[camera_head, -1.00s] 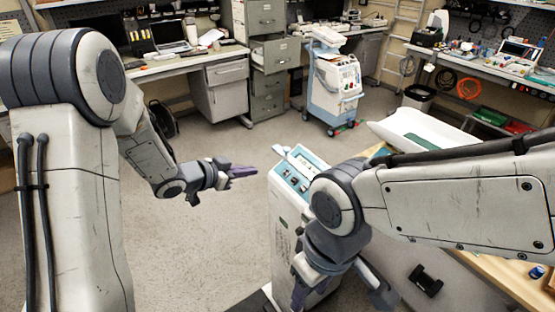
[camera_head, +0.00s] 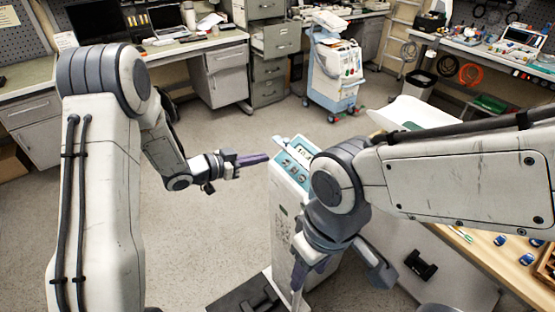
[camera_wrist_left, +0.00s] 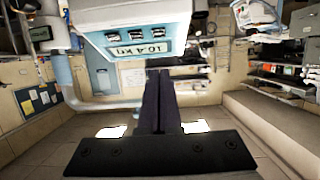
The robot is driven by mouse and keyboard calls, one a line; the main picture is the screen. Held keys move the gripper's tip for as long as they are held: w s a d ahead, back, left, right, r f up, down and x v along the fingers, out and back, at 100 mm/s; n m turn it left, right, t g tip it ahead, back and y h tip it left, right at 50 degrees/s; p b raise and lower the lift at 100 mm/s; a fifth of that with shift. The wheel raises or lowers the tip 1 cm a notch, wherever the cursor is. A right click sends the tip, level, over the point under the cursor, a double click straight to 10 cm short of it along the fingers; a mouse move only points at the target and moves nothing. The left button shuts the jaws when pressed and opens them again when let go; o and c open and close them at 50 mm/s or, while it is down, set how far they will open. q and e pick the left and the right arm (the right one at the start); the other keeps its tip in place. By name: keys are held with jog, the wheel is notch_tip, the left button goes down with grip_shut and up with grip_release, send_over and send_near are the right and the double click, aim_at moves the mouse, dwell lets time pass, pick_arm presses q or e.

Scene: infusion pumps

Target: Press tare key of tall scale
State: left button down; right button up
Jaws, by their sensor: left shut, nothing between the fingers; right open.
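The tall scale (camera_head: 283,205) is a white column with a light blue, tilted head, standing in the middle of the head view. Its head carries a display (camera_head: 302,153) and a row of small keys (camera_head: 290,166). In the left wrist view the display (camera_wrist_left: 145,50) appears upside down and seems to read 10.4 kg, with dark keys (camera_wrist_left: 137,35) above it. My left gripper (camera_head: 268,158) is shut and empty, its purple fingers pointing at the head's left side from close by; contact cannot be told. My right gripper (camera_head: 340,270) is open and empty in front of the column, below the head.
A wooden-topped table (camera_head: 475,255) with small blue items and a white scale tray (camera_head: 415,115) lie to the right. A wheeled medical cart (camera_head: 335,75) stands behind. Clear floor (camera_head: 215,225) lies left of the tall scale.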

aim_at(286, 163)
pick_arm(q)
jog(key=w+d+f, duration=0.1)
jog(key=w+d+f+p, duration=0.1)
jog(key=d+f, duration=0.1)
jog(key=w+d+f+p, duration=0.1)
jog(key=d, duration=0.1)
jog(key=shift+w+f, duration=0.15)
jog(key=shift+w, duration=0.2)
jog(key=shift+d+f+p, duration=0.15)
jog(key=shift+f+p, duration=0.15)
